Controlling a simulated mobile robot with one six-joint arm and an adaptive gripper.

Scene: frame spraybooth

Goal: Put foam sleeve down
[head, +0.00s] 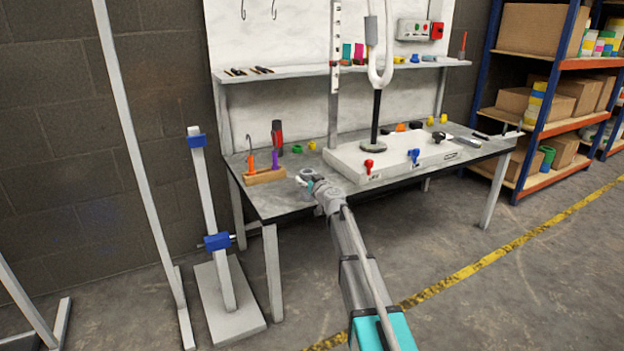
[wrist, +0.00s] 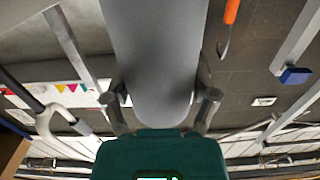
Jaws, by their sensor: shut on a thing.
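The foam sleeve (wrist: 155,55) is a smooth grey rounded piece that fills the upper middle of the wrist view. My gripper (wrist: 161,98) is shut on it, one finger on each side. In the head view my gripper (head: 309,182) is at the front left edge of the workbench (head: 290,203). The sleeve is hard to tell from my wrist there. Whether it touches the bench top cannot be told.
A wooden block (head: 265,176) with upright tools stands left of my gripper. A white slab (head: 350,165) with a red knob (head: 368,165) and a blue knob (head: 413,156) lies to the right. A clamp stand (head: 207,190) is on the floor at left.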

